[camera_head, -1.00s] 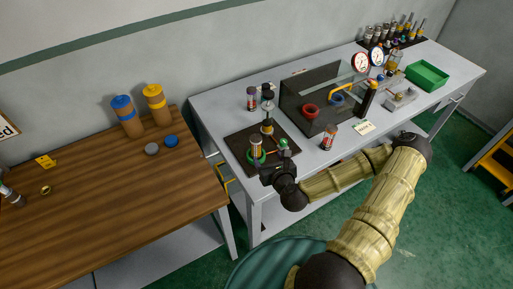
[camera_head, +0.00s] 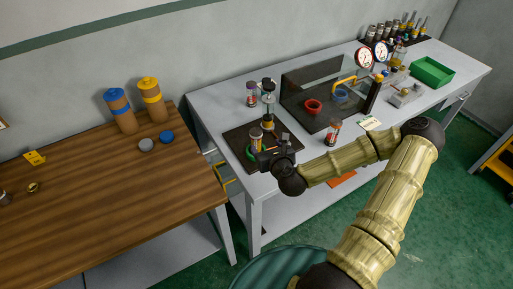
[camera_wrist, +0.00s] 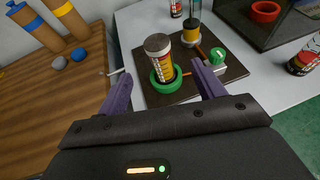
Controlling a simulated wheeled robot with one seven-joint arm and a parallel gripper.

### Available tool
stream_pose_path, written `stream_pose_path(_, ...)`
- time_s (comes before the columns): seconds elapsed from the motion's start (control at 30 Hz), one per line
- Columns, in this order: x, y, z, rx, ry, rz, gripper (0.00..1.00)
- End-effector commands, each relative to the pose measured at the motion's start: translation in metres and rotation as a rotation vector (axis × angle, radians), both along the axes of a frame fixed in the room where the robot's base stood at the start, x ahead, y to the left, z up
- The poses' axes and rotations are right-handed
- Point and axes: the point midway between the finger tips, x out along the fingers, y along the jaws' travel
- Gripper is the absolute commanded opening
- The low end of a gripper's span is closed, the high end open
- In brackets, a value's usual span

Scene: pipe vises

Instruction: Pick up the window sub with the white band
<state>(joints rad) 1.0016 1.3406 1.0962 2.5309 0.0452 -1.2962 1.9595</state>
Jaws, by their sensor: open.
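My gripper (camera_wrist: 161,70) is open, with its two purple fingers on either side of a cylindrical sub (camera_wrist: 159,58). The sub has a grey top, a pale band and yellow and dark red parts, and stands slightly tilted in the picture inside a green ring vise (camera_wrist: 155,84). I see no clear contact between fingers and sub. A second sub (camera_wrist: 193,18) with a clear window stands in a vise with a yellowish ring farther back on the same dark board (camera_wrist: 232,70). In the head view my gripper (camera_head: 272,160) is at the board's front edge, partly hiding the near sub (camera_head: 256,136).
Loose cylinders stand on the grey bench, one behind the board (camera_head: 251,95) and one to its right (camera_head: 332,132). A wooden table (camera_head: 110,205) is to the left.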

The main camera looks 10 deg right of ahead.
Motion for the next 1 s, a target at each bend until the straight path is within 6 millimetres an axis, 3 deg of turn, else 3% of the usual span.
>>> stream_pose_path(0.43, 0.009, 0.004, -0.009, 0.000, -0.002, 0.003, 0.68)
stream_pose_path(0.8, 0.065, 0.009, -0.026, 0.002, 0.001, 0.002, 0.68)
stream_pose_path(1.0, 0.076, 0.011, -0.032, 0.001, 0.001, 0.004, 0.68)
